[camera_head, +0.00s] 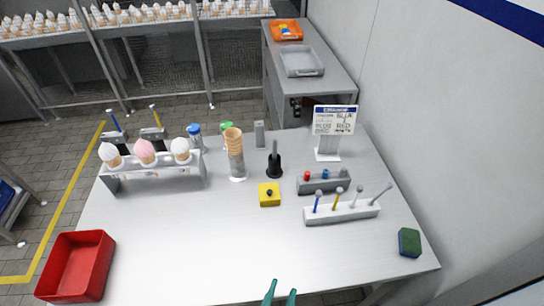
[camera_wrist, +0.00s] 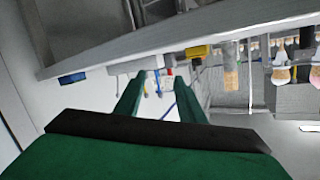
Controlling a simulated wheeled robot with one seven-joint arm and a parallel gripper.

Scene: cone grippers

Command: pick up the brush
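No object is plainly marked as the brush. A black upright tool with a flared base and dark handle (camera_head: 274,162) stands in the middle of the table and may be it. Thin tools with blue, yellow and pale handles stand in a white rack (camera_head: 342,212) to its right, their ends too small to identify. My gripper (camera_head: 280,293) shows green fingertips at the near edge of the head view, apart from all these objects. In the wrist view my gripper (camera_wrist: 158,97) has its two fingers spread, with nothing held between them.
On the table (camera_head: 190,245) are a yellow block (camera_head: 269,194), a cone stack (camera_head: 235,152), a cone holder (camera_head: 155,177), a grey rack (camera_head: 325,184), a sign (camera_head: 333,124) and a green-blue sponge (camera_head: 409,242). A red bin (camera_head: 76,266) is at left. The front middle is clear.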

